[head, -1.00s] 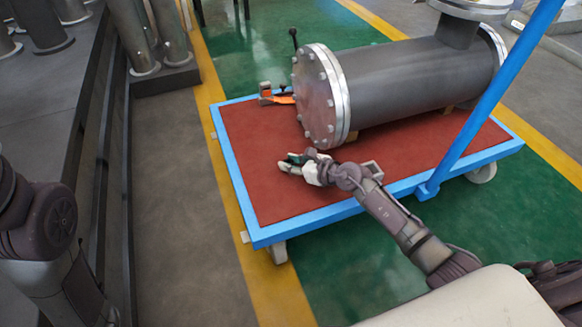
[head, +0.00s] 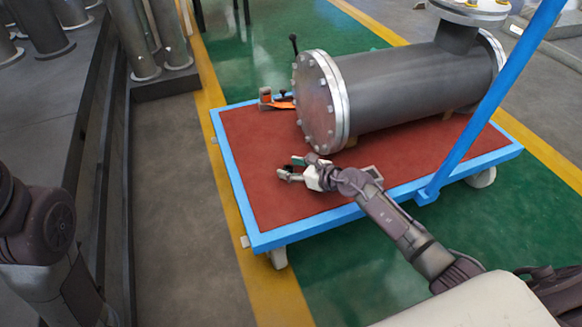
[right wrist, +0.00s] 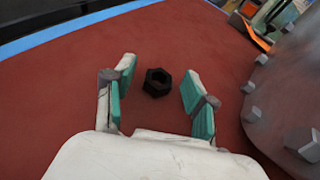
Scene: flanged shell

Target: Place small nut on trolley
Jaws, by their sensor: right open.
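The small nut (right wrist: 157,82) is a dark hexagonal ring lying on the red deck of the trolley (head: 265,200), which has a blue frame. In the right wrist view the nut lies just beyond and between the fingertips of my right gripper (right wrist: 158,90), apart from both. My right gripper is open and empty, with teal pads facing each other; it also shows in the head view (head: 288,169), low over the deck. The nut is too small to make out in the head view. My left gripper is out of view; only part of my left arm shows.
A grey flanged shell (head: 410,85) with a bolted end flange (head: 318,103) lies on the trolley, close to my right gripper. An orange tool (head: 275,100) sits near the far deck edge. The left front of the deck is clear.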

